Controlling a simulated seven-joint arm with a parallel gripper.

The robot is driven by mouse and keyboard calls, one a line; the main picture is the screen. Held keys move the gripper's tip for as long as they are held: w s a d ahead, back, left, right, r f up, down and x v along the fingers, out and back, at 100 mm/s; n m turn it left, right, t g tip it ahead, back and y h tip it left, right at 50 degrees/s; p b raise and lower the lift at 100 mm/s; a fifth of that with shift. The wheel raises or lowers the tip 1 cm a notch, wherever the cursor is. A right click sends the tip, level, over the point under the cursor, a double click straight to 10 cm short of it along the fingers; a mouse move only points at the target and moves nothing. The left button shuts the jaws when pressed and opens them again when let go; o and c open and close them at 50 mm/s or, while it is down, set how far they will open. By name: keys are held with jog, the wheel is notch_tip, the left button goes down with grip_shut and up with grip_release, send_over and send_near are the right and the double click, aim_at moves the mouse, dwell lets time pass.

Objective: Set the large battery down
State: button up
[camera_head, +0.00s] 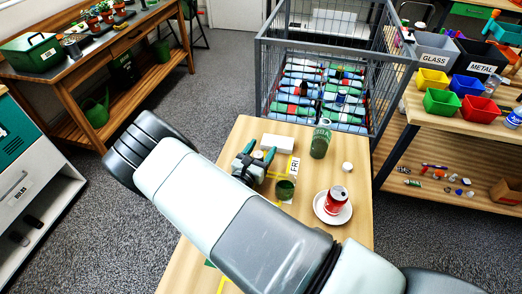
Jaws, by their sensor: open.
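My gripper (259,153) is at the middle left of the wooden table, in the head view. Its two dark green fingers are apart. A small pale patch shows between them, too small to name. I cannot make out the large battery for sure; my gripper and arm hide part of the tabletop. Just beyond the fingers lies a white block (278,142). A green cylinder with lettering (320,141) stands upright to the right of the gripper, apart from it.
A dark green cup (285,189) stands near a label reading PRI (294,167). A red can (336,199) is on a white saucer (320,212). A small white disc (347,167) lies nearby. A wire cage of bottles (262,75) stands behind the table (361,230). Coloured bins (441,102) stand right.

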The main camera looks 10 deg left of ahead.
jog(key=s, duration=0.4)
jog(key=s+a, duration=0.1)
jog(key=s, duration=0.3)
jog(key=s+a, duration=0.1)
jog(key=s, duration=0.2)
jog(key=shift+s+a, duration=0.2)
jog(key=shift+s, duration=0.2)
jog(key=shift+r, duration=0.1)
jog(key=w+d+r+m+g+h, duration=0.1)
jog(key=d+r+m+g+h, duration=0.3)
jog(key=d+r+m+g, duration=0.5)
jog(key=w+d+r+m+g+h, duration=0.1)
jog(key=d+r+m+g+h, duration=0.3)
jog(key=d+r+m, duration=0.9)
jog(key=s+d+r+m+y, duration=0.2)
jog(key=s+r+m+y, duration=0.3)
jog(key=s+r, duration=0.3)
jog(key=s+d+r+m+t+y, duration=0.1)
jog(key=s+d+r+m+y, duration=0.2)
jog(key=s+r+m+y, duration=0.3)
jog(key=shift+w+d+v, duration=0.35)
jog(key=shift+v, duration=2.4)
jog(key=shift+r, duration=0.15)
